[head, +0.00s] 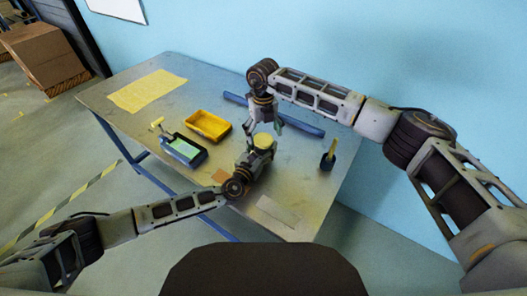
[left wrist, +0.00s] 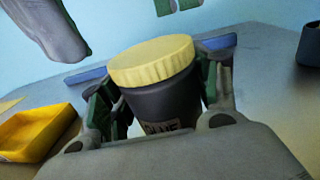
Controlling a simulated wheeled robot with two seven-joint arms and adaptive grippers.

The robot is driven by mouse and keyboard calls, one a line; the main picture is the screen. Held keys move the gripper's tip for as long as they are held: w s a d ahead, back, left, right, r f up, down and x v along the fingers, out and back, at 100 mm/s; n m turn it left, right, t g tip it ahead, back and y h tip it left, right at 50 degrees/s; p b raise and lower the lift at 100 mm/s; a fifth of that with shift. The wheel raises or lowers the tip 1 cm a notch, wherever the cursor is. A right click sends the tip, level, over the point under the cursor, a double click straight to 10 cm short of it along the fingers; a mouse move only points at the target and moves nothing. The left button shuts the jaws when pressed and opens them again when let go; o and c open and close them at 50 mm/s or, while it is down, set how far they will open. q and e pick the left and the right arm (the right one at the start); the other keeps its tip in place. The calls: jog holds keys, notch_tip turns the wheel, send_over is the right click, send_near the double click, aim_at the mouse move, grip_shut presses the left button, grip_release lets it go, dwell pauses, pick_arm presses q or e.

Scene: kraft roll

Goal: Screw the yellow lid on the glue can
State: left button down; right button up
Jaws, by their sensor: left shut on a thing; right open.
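The glue can (left wrist: 163,103) is dark with a pale printed label and stands between the fingers of my left gripper (left wrist: 160,112), which is shut on it. The yellow lid (left wrist: 152,61) sits on top of the can, roughly in line with it; I cannot tell how tightly it is seated. In the head view the lid (head: 263,141) shows above my left gripper (head: 257,153), while the can is mostly hidden. My right gripper (head: 262,124) is open just above the lid, pointing down and empty. Part of it shows at the top of the left wrist view.
A yellow tray (head: 208,125) and a dark container with a green inside (head: 183,149) lie left of the can. A blue bar (head: 303,127) lies behind. A dark cup with a yellow item (head: 327,162) stands right. A yellow sheet (head: 147,91) covers the far left. The right front has free room.

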notch_tip(320, 180, up, 10)
dwell(0.6)
pick_arm(q)
jog(key=shift+c, duration=1.5)
grip_release()
jog(key=shift+s, duration=0.15)
jog(key=shift+v, duration=5.9)
jog(key=shift+a, duration=0.1)
pick_arm(e)
jog(key=shift+s, duration=0.1)
